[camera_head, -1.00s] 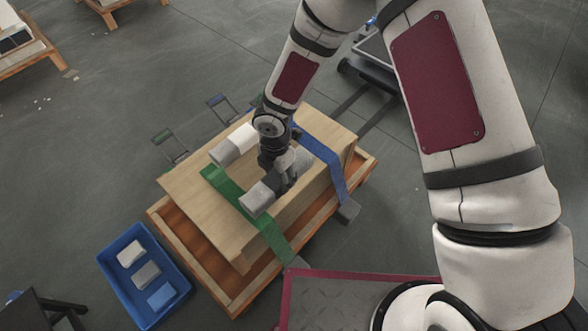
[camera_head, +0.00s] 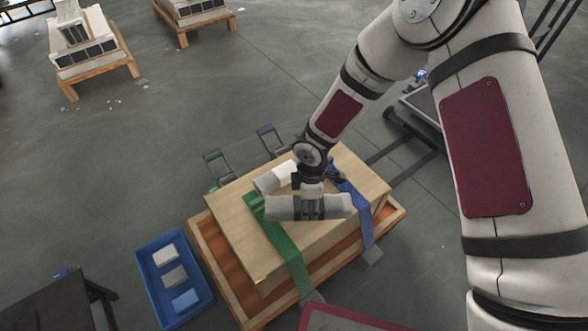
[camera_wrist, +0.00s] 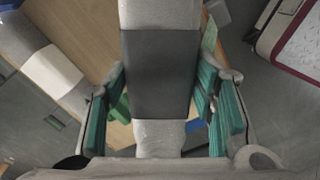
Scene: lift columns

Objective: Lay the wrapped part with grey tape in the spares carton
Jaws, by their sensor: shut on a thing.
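The wrapped part with a dark grey tape band (camera_wrist: 160,75) is between the green-padded fingers of my gripper (camera_head: 309,206), which is shut on it. In the head view this wrapped part (camera_head: 338,206) lies level across the picture, over the top of a large tan box. Any gap beneath it is hard to judge. A second wrapped part with a white band (camera_head: 272,180) is beside it at upper left; it also shows in the wrist view (camera_wrist: 55,70). I cannot tell for certain which container is the spares carton.
The tan box (camera_head: 262,258) stands on an orange-brown wooden pallet (camera_head: 236,300), with a green strap (camera_head: 285,248) and a blue strap (camera_head: 360,208). A blue bin (camera_head: 152,282) holding small white, grey and blue blocks stands at its left. Open floor lies behind.

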